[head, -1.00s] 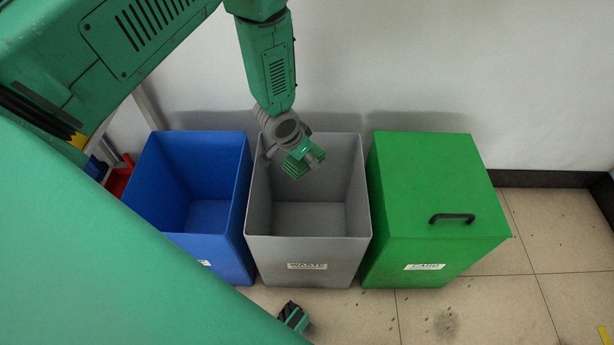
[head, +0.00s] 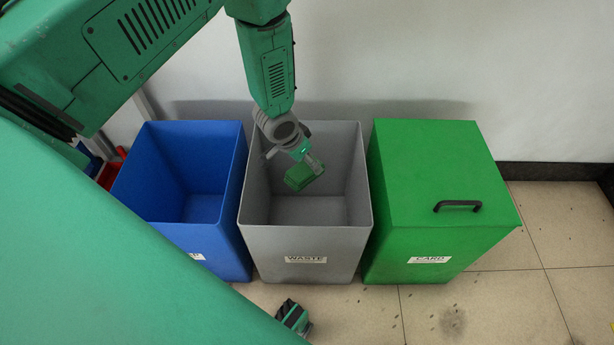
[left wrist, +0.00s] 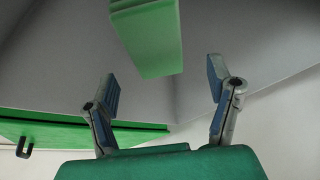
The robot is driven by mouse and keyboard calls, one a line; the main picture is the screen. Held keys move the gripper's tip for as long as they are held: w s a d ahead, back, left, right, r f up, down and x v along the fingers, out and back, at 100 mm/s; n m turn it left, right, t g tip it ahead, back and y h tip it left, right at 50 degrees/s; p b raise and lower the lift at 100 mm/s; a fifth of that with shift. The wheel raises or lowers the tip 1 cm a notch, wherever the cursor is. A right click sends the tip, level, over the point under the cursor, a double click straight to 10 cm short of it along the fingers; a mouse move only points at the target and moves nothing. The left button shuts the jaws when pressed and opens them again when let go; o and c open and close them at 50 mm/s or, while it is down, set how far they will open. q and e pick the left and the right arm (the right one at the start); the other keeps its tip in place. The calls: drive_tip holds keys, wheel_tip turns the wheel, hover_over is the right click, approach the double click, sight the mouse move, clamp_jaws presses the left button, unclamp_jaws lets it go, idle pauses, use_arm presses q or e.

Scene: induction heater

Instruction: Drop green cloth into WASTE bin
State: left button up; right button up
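The grey WASTE bin (head: 305,243) stands open in the middle of the row of bins. My left gripper (head: 314,163) reaches down inside its mouth from above. In the left wrist view my left gripper (left wrist: 163,86) has its two fingers spread wide apart. The green cloth (head: 299,178), a folded, block-like piece, is inside the bin's opening, just below the fingers. In the left wrist view the cloth (left wrist: 149,38) is beyond the fingertips, with a gap to both fingers. It appears to be in mid-air. My right gripper cannot be made out.
An open blue bin (head: 200,235) stands to the left of the grey bin. A lidded green CARD bin (head: 440,190) with a black handle stands to the right. A white wall (head: 450,70) is close behind.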

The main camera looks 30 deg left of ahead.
use_arm(q)
drive_tip(key=shift+a+f, duration=0.15)
drive_tip(key=shift+a, duration=0.2)
drive_tip(key=shift+s+a, duration=0.1)
drive_tip(key=d+v, duration=0.1)
drive_tip(key=v, duration=1)
drive_tip(key=shift+a+r, duration=0.35)
drive_tip(key=shift+a, duration=0.1)
drive_tip(key=shift+d, duration=0.1)
